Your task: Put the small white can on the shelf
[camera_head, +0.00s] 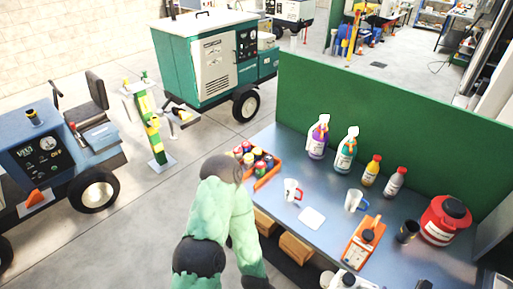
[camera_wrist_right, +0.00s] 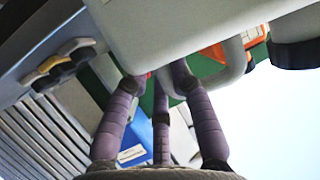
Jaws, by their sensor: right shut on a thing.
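The small white can (camera_head: 350,281) shows at the bottom edge of the head view, in front of the bench, with a dark cap. Its lower part is cut off. In the right wrist view the white can (camera_wrist_right: 190,25) fills the top, with its handle loop (camera_wrist_right: 238,62) below and a black cap at the right. My right gripper (camera_wrist_right: 160,78) is shut on the can at its handle; its purple fingers reach up to it. My left arm bends down at the middle of the head view, and its gripper is out of the picture. I cannot tell which surface is the shelf.
A green panel (camera_head: 390,120) stands behind.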

